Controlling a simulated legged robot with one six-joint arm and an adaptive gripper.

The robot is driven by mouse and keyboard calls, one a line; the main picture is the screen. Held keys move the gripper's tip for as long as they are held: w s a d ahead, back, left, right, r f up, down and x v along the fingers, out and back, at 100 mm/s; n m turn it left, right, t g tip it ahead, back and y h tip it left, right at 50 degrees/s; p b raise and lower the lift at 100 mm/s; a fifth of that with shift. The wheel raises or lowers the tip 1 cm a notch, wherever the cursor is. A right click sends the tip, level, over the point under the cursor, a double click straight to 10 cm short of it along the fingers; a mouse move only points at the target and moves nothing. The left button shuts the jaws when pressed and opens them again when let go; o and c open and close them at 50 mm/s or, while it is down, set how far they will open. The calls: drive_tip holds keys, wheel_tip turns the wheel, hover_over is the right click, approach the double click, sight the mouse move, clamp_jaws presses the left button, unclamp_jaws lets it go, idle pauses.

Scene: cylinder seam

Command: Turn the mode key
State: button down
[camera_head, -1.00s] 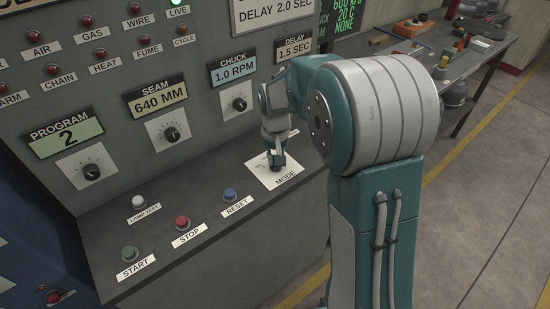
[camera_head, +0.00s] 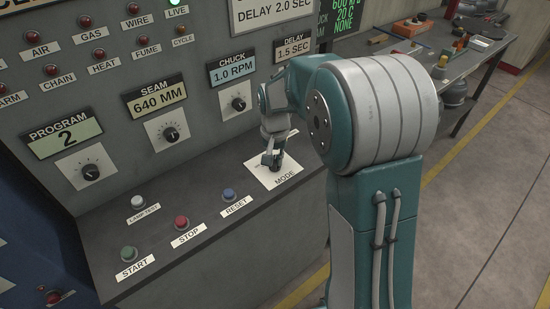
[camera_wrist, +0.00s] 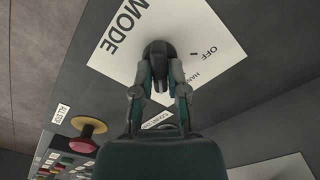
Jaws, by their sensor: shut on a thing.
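The mode key is a dark rounded knob (camera_wrist: 158,50) on a white plate (camera_wrist: 112,62) marked MODE in the wrist view. The words OFF and part of another word, HAN, show to the right of the knob. In the wrist view, my gripper (camera_wrist: 160,78) has both fingers closed on the knob. In the head view, my gripper (camera_head: 272,160) points down at the white MODE plate (camera_head: 285,178) on the console shelf and mostly hides the key.
The lamp test (camera_head: 138,202), red stop (camera_head: 182,222), blue reset (camera_head: 229,194) and green start (camera_head: 129,254) buttons stand left of the plate. The upright panel with dials (camera_head: 173,134) rises behind. A cluttered bench (camera_head: 440,60) stands at the back right.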

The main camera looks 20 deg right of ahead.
drive_tip(key=c, duration=0.7)
unclamp_jaws()
drive_tip(key=shift+s+f, duration=0.15)
drive_tip(key=shift+s, duration=0.05)
drive_tip(key=shift+o, duration=0.2)
drive_tip(key=shift+a, duration=0.1)
drive_tip(key=shift+w, duration=0.1)
drive_tip(key=shift+r, duration=0.35)
wheel_tip(320, 180, up, 11)
drive_tip(key=shift+r, duration=0.15)
